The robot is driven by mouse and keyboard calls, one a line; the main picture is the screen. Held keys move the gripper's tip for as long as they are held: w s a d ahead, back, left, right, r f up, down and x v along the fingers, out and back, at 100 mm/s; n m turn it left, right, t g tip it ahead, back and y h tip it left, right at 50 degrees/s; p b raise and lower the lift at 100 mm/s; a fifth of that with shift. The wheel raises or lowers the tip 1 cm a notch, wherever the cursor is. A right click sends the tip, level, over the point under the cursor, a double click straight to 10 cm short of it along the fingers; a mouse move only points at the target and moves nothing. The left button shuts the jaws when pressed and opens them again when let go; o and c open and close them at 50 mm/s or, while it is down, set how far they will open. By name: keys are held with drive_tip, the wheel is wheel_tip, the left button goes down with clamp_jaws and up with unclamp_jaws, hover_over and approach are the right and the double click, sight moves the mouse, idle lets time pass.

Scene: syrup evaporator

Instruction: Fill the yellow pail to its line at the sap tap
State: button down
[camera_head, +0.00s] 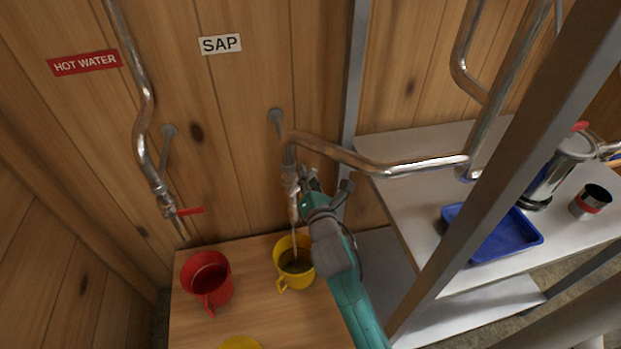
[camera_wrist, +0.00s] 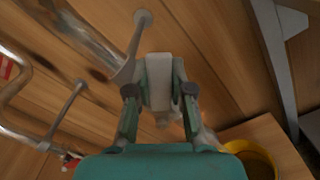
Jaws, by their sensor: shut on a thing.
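The yellow pail (camera_head: 282,279) stands upright on the wooden table, under the sap tap (camera_head: 291,180). A thin stream falls from the tap into the pail, and dark liquid shows inside. I cannot make out the fill line or the exact level. My gripper (camera_head: 312,184) is at the tap, above the pail and to its right, shut on what seems to be the tap's handle, which the jaws mostly hide. The wrist view shows the two fingers (camera_wrist: 159,88) closed around a pale piece, with the pail's yellow rim (camera_wrist: 244,146) at lower right.
A red pail (camera_head: 206,283) stands left of the yellow one, below the hot water tap (camera_head: 172,208) with its red lever. A yellow round thing (camera_head: 240,343) shows at the bottom edge. A metal post and pipe (camera_head: 385,170) are close right of my arm. A blue tray (camera_head: 492,232) lies beyond.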

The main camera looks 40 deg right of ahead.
drive_tip(key=shift+a+n, duration=0.1)
drive_tip(key=shift+n, duration=0.2)
drive_tip(key=c, duration=1)
unclamp_jaws()
drive_tip(key=shift+r, duration=0.1)
